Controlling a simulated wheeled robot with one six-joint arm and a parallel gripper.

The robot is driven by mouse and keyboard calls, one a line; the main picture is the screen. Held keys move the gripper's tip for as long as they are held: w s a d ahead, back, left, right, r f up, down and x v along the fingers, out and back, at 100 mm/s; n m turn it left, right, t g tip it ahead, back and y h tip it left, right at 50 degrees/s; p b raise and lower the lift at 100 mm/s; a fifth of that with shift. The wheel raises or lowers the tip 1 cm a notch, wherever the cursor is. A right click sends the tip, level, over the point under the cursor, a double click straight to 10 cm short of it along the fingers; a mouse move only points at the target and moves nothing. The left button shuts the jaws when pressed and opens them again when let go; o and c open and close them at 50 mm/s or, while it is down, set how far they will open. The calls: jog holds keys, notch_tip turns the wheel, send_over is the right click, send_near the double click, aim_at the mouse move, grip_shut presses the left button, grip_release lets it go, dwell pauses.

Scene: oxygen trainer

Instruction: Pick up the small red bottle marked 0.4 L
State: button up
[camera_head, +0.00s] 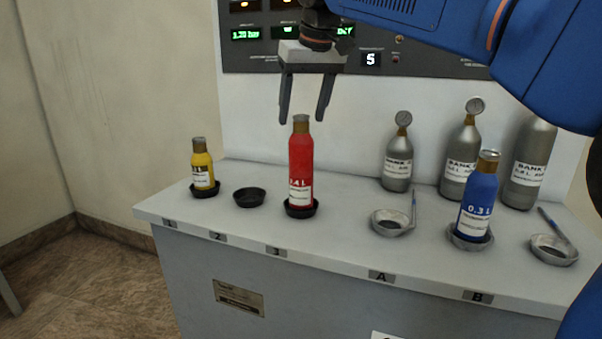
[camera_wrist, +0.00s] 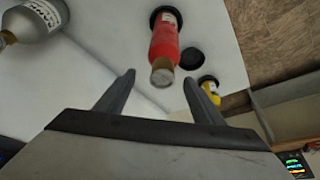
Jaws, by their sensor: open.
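The red bottle (camera_head: 300,172) stands upright in a black round holder (camera_head: 301,209) above label 3 on the counter. Its white label ends in "4 L"; the first part is hard to read. My gripper (camera_head: 304,119) is open and empty, pointing down, with its fingertips at about the height of the bottle's brass neck in the head view. In the wrist view the red bottle (camera_wrist: 165,45) lies beyond the gap between my open fingers (camera_wrist: 160,82), apart from them.
A yellow bottle (camera_head: 202,167) stands in holder 1, and holder 2 (camera_head: 249,196) is empty. A blue 0.3 L bottle (camera_head: 478,200) stands in dish B. Dish A (camera_head: 388,222) is empty. Grey bank cylinders (camera_head: 459,160) and a panel (camera_head: 260,50) stand behind.

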aim_at(298, 132)
jog(key=shift+s+x, duration=0.15)
jog(key=shift+x, duration=1.3)
jog(key=shift+s+x, duration=0.1)
jog(key=shift+x, duration=1.4)
jog(key=shift+a, duration=0.1)
grip_shut()
